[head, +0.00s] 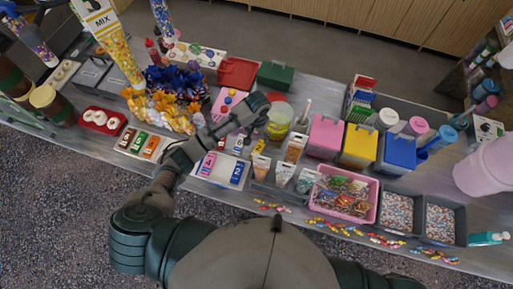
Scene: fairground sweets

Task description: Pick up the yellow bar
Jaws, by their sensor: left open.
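A small yellow item (258,146), which may be the yellow bar, stands right of the white tray; it is too small to be sure. On the white tray (216,180) lie a pink bar (208,163) and a blue bar (237,173). A left tray holds a green bar (138,141) and an orange bar (150,147). My left gripper (257,109) reaches over the counter, open, beyond the white tray and beside a yellow-green tub (280,120). Its forearm passes over the counter and may hide some bars. My right gripper is out of view.
Pink (325,137), yellow (359,146) and blue (397,154) boxes stand to the right. A pink basket (344,211) of wrapped sweets stands nearer. Orange and blue clusters (160,110) stand left of the gripper. Loose sweets (335,228) line the front edge.

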